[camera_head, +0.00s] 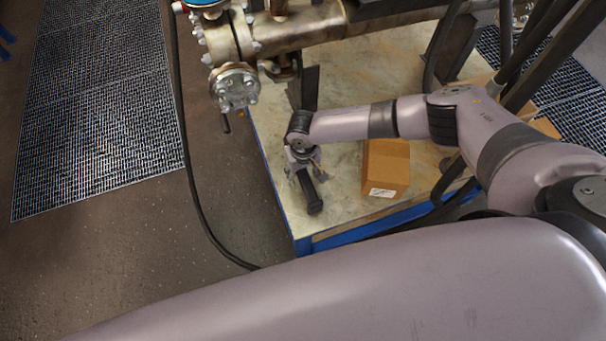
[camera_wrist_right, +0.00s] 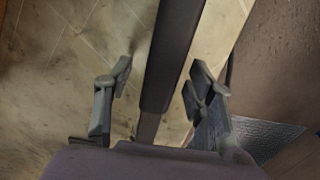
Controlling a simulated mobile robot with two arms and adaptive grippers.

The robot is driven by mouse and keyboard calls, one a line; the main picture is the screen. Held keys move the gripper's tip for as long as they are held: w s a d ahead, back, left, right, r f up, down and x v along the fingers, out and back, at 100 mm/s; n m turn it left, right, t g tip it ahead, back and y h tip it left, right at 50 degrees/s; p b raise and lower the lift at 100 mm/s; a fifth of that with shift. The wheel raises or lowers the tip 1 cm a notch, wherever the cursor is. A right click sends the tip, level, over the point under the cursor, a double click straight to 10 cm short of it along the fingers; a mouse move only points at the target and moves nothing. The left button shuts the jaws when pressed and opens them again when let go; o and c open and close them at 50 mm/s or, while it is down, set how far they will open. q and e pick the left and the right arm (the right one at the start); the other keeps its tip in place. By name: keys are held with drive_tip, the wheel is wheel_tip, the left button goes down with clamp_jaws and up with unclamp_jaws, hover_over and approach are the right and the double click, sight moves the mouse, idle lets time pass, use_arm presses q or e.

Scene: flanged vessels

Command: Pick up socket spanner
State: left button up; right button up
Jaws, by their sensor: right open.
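The socket spanner (camera_head: 311,192) is a long dark tool with a black handle, near the left edge of the table. In the right wrist view its dark handle (camera_wrist_right: 173,50) runs from the top edge down between the fingers, and a paler metal part (camera_wrist_right: 147,128) shows below it. My right gripper (camera_head: 304,174) is over the spanner in the head view. In the wrist view my right gripper (camera_wrist_right: 158,82) is open, one finger on each side of the spanner, with gaps on both sides. The spanner's far end is hidden by the gripper. My left gripper is not in view.
A cardboard box (camera_head: 386,166) stands on the table (camera_head: 345,205) just right of the gripper. A flanged metal vessel with pipes (camera_head: 240,45) is behind, at the table's back left. A black cable (camera_head: 196,200) hangs left of the table. Floor grating (camera_head: 95,100) lies further left.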

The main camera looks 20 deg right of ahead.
drive_tip(key=shift+c, duration=0.6)
clamp_jaws()
